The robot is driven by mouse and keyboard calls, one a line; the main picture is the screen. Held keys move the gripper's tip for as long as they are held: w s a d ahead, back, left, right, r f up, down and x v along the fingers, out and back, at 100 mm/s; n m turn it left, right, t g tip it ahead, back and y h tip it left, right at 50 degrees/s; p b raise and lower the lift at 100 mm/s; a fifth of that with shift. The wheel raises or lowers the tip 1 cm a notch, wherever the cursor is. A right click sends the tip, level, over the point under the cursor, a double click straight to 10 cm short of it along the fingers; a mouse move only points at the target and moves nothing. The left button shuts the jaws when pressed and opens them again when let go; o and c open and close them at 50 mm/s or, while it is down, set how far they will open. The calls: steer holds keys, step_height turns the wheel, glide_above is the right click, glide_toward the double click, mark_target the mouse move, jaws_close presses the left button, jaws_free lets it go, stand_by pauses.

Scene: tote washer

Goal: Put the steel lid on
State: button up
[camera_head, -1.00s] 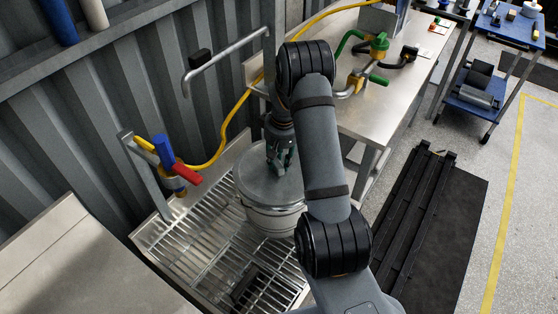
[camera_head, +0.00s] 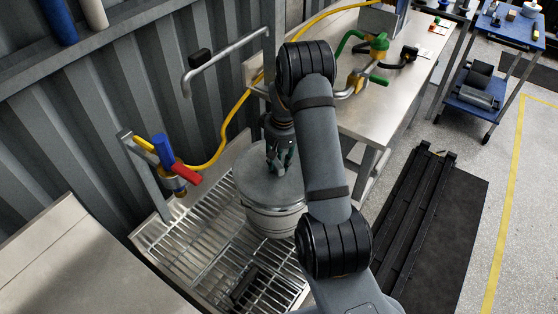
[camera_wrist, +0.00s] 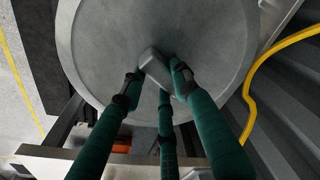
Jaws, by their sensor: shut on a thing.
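The steel lid (camera_head: 259,187) is a round grey disc lying over the top of a round steel pot (camera_head: 270,222) on the grated basin. The lid also fills much of the wrist view (camera_wrist: 110,40), with its handle (camera_wrist: 153,64) near the middle. My gripper (camera_head: 280,166) is above the lid. In the wrist view its green fingers (camera_wrist: 155,82) are shut around the handle. The lid looks level on the pot's rim; part of its right side is hidden behind my arm. I cannot tell whether it is fully seated.
The slatted steel rack (camera_head: 200,240) surrounds the pot. A tap with red and blue levers (camera_head: 172,165) stands left. A yellow hose (camera_head: 222,135) runs behind. A steel bench (camera_head: 385,110) with a green-handled fitting (camera_head: 378,47) is at the upper right.

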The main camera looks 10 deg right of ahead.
steer(key=o, duration=1.3)
steer(key=shift+c, duration=0.2)
steer(key=shift+o, duration=0.5)
steer(key=o, duration=0.4)
steer(key=shift+r, duration=0.1)
steer(key=shift+r+p, duration=2.4)
steer(key=shift+r, duration=1.05)
steer(key=shift+f, duration=0.1)
steer(key=shift+f+b, duration=2.4)
steer(key=shift+f, duration=1.05)
